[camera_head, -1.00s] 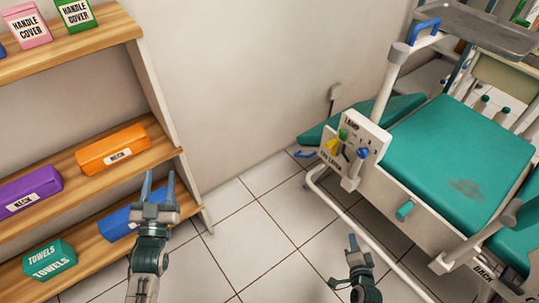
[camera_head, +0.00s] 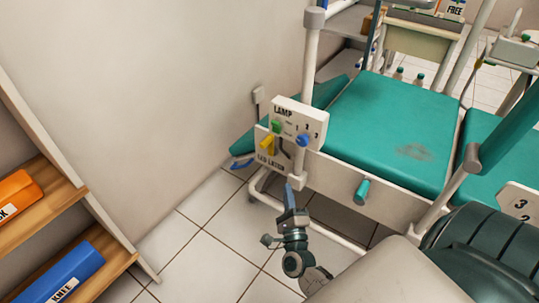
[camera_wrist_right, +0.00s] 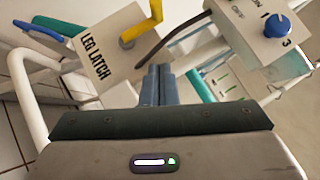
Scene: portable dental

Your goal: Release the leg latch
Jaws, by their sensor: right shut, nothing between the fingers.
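The leg latch plate (camera_head: 268,166) is a pale panel low on the end of the teal dental chair, below the lamp panel. A yellow lever (camera_head: 267,145) sticks out of it. In the right wrist view the plate (camera_wrist_right: 95,52) reads LEG LATCH, and the yellow lever (camera_wrist_right: 140,27) is at its upper right. My right gripper (camera_head: 290,192) is shut and empty, just below and right of the plate in the head view. In the right wrist view its blue fingers (camera_wrist_right: 157,82) are together, below the lever and apart from it. My left gripper is out of view.
The lamp panel (camera_head: 303,117) has a blue knob (camera_head: 303,140) and a green knob (camera_head: 276,126) close above the latch. A white frame tube (camera_head: 333,236) runs low beside my gripper. A wooden shelf (camera_head: 52,217) stands left, with open tiled floor (camera_head: 205,215) between.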

